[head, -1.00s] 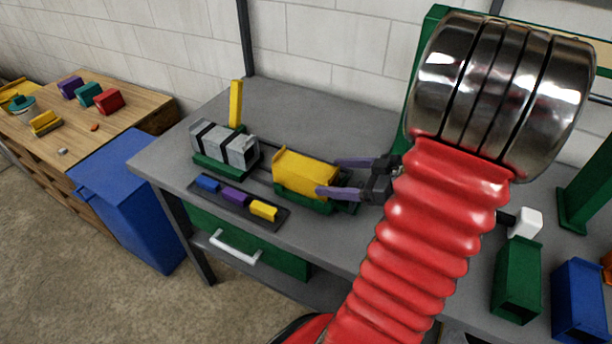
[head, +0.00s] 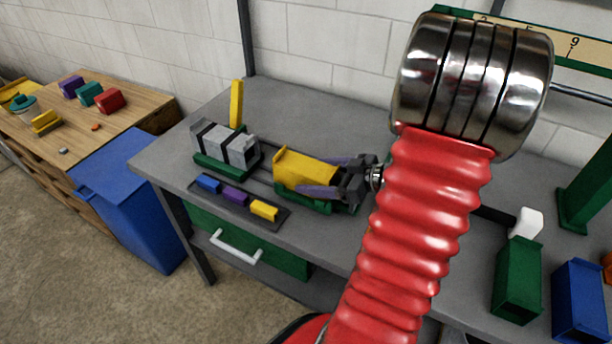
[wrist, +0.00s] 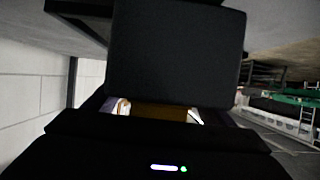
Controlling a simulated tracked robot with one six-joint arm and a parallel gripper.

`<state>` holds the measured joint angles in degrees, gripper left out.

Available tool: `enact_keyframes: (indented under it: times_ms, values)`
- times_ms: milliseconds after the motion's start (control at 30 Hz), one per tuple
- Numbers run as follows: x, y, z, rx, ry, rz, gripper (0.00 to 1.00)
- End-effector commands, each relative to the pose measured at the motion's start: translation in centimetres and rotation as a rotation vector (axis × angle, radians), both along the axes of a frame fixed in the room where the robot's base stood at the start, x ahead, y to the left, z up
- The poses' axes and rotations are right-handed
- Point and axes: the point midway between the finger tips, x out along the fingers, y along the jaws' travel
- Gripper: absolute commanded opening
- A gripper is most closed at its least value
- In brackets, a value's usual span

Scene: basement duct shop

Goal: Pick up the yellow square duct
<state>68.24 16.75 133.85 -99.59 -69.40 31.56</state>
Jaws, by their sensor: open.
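The yellow square duct (head: 299,167) lies on its side on a green cradle (head: 297,198) on the grey workbench. My gripper (head: 318,178) has come in from the right, with its purple fingers open along both sides of the duct's right part. Whether the fingers touch the duct cannot be told. The gripper body hides the duct's right end. In the wrist view, a dark block covers the middle, and a strip of the yellow duct (wrist: 158,111) shows below it.
A grey duct with black bands (head: 228,146) sits on a green cradle to the left. A yellow upright post (head: 236,103) stands behind it. A dark tray (head: 277,222) with small blue, purple and yellow blocks lies in front. Green (head: 517,278) and blue (head: 580,298) boxes stand at right.

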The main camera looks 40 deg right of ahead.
Motion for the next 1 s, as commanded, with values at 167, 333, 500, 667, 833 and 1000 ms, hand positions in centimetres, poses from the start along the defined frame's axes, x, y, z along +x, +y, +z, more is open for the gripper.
enact_keyframes:
  times_ms: [167,333,500,667,833,1000]
  values:
    - [2.0,0.8,-0.9,0.003,0.001,0.004,0.77]
    - [3.0,1.1,-1.3,0.000,-0.001,0.002,0.77]
    - [3.1,1.1,-1.3,0.000,-0.001,0.000,0.77]
    - [3.1,1.0,-1.3,0.000,-0.001,0.000,0.77]
    - [3.1,1.0,-1.3,0.001,-0.001,0.000,0.77]
    - [3.0,1.0,-1.3,0.001,-0.001,0.000,0.69]
